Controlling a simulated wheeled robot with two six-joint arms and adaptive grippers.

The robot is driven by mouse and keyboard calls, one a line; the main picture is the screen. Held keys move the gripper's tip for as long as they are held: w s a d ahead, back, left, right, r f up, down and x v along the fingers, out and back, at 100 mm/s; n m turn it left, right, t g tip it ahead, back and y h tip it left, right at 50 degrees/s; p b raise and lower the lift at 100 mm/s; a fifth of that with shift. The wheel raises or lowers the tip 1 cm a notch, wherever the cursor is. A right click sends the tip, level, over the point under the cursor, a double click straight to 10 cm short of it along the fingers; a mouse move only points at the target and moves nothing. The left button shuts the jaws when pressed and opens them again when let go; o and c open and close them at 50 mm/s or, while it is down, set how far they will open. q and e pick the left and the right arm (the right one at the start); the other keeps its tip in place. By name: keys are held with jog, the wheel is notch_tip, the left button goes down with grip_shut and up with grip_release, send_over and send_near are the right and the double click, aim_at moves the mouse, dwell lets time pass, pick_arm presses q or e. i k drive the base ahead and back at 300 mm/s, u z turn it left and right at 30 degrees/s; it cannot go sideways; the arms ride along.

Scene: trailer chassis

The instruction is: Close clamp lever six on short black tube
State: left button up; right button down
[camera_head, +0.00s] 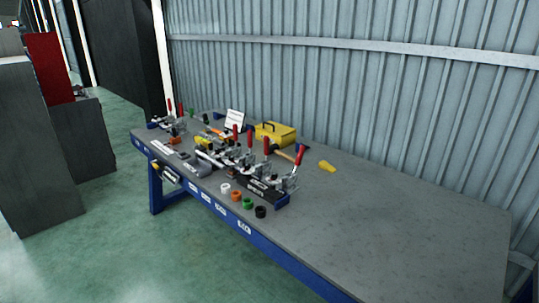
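A row of toggle clamps with red lever handles stands on the workbench (400,220). The rightmost clamp lever (299,154) points up, and its clamp sits at the end of a black base (262,190). Other red levers stand upright to its left, such as one lever (266,146) and another (235,132). Two more levers (170,105) are at the far left end. A short black ring or tube (260,211) lies at the bench's front edge. Which lever is number six, and whether a tube sits in it, is too small to tell. Neither gripper shows.
Beside the black ring are a green ring (247,203), an orange ring (236,196) and a white ring (225,188). A yellow toolbox (275,133), a hammer (284,154) and a yellow object (327,166) lie behind the clamps. The bench's right half is clear; a corrugated wall stands behind.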

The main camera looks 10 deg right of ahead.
aim_at(302, 150)
jog(key=u, duration=0.6)
jog(key=i, duration=0.7)
jog(key=u, duration=0.6)
jog(key=i, duration=1.05)
jog(key=z, duration=1.05)
jog(key=i, duration=0.65)
jog(key=z, duration=0.7)
